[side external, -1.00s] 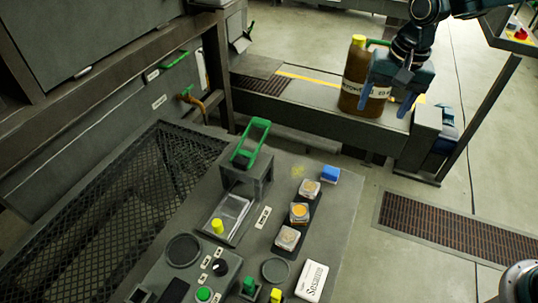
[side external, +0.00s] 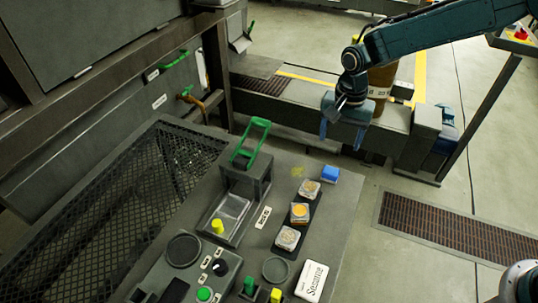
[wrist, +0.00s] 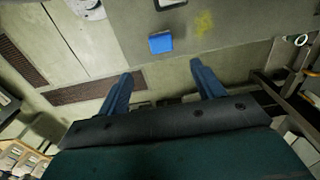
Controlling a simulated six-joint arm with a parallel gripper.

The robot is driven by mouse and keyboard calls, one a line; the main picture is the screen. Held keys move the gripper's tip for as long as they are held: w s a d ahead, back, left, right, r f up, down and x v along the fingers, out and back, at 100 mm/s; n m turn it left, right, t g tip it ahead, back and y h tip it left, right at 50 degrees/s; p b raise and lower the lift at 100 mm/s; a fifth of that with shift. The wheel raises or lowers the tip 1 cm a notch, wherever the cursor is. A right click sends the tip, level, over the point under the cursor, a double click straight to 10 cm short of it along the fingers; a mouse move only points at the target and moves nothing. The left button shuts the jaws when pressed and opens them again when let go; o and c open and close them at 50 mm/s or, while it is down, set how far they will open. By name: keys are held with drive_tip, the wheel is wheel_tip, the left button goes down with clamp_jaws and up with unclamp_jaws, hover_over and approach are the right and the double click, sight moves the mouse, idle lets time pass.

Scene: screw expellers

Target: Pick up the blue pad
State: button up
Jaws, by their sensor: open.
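My gripper (side external: 341,134) is open and empty, above and beyond the pad in the side view, in front of the brown bottle. Its two blue fingers (wrist: 158,72) are spread wide in the wrist view and do not touch the pad.
A bracket with a green handle (side external: 250,145) rises farther left. A brown bottle (side external: 381,82) with a label stands on the conveyor bench behind. A yellow mark (side external: 297,171) lies on bare worktop.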

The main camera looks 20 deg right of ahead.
hover_over(331, 170)
drive_tip(key=shift+s+d+f, duration=0.1)
drive_tip(key=shift+s+f, duration=0.05)
drive_tip(key=shift+f, duration=3.85)
drive_tip(key=shift+f, duration=2.6)
drive_tip(key=c, duration=1.1)
drive_tip(key=shift+o, duration=0.2)
drive_tip(key=shift+r, duration=0.15)
wheel_tip(331, 170, up, 20)
